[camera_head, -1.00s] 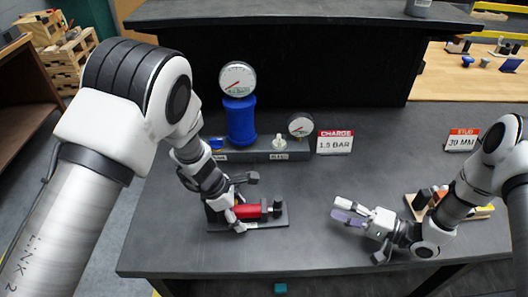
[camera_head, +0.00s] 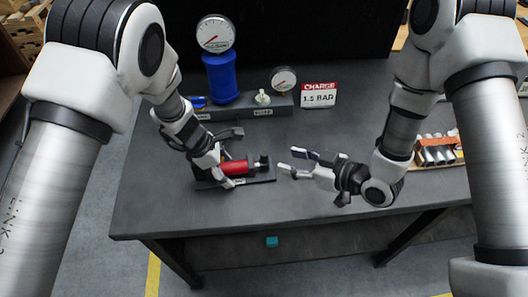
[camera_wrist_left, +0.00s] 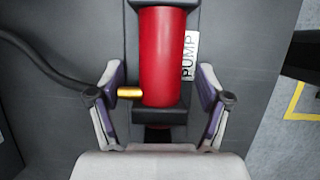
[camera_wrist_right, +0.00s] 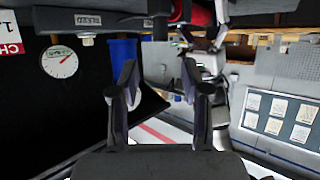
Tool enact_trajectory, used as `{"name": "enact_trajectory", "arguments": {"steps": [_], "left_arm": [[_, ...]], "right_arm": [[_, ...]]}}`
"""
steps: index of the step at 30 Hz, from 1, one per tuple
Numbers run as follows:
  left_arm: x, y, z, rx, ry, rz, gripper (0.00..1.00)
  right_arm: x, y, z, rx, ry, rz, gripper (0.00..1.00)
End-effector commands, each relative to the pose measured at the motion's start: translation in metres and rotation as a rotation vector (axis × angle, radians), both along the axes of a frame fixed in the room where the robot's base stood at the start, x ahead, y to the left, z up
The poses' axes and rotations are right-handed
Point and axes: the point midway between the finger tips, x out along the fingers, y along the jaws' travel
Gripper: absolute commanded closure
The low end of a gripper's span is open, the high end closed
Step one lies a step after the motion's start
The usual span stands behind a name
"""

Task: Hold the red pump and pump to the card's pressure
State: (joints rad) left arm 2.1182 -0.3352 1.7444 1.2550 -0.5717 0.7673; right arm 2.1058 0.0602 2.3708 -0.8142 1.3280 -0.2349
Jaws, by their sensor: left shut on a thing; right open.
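The red pump (camera_head: 234,168) lies on its dark base on the table, and its red barrel fills the middle of the left wrist view (camera_wrist_left: 162,55). My left gripper (camera_head: 226,172) is shut on it, with one finger on each side of the barrel. A black end piece (camera_head: 262,162) sticks out at the pump's right. My right gripper (camera_head: 287,161) is open and empty, just right of that end piece and apart from it. The pressure card (camera_head: 319,95) reads CHARGE 1.5 BAR. The large gauge (camera_head: 215,33) tops the blue cylinder (camera_head: 221,77); its exact reading is too small to tell.
A smaller gauge (camera_head: 283,79) and a white knob (camera_head: 262,97) stand on the grey manifold behind the pump. A blue handle (camera_head: 198,102) is at its left. A parts tray (camera_head: 437,150) lies at the right, behind my right arm. The table front is clear.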

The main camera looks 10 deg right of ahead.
Motion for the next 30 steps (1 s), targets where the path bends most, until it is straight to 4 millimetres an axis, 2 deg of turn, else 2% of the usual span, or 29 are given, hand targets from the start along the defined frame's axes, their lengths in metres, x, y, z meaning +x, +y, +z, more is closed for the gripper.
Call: {"name": "enact_trajectory", "arguments": {"steps": [9, 15, 22, 26, 30], "left_arm": [[0.0, 0.0, 0.0, 0.0, -0.001, 0.0, 0.85], [0.0, 0.0, 0.0, 0.0, 0.0, 0.0, 0.85], [0.0, 0.0, 0.0, 0.0, 0.0, 0.0, 0.85], [0.0, 0.0, 0.0, 0.0, 0.0, 0.0, 0.85], [0.0, 0.0, 0.0, 0.0, 0.0, -0.001, 0.85]], "right_arm": [[0.045, 0.053, -0.029, 0.001, -0.002, 0.005, 0.53], [0.058, 0.066, -0.036, 0.004, 0.0, 0.001, 0.53], [0.059, 0.067, -0.036, 0.004, 0.0, 0.001, 0.53], [0.059, 0.067, -0.037, 0.004, 0.0, 0.001, 0.99], [0.059, 0.066, -0.036, 0.004, 0.0, 0.001, 1.0]]}}
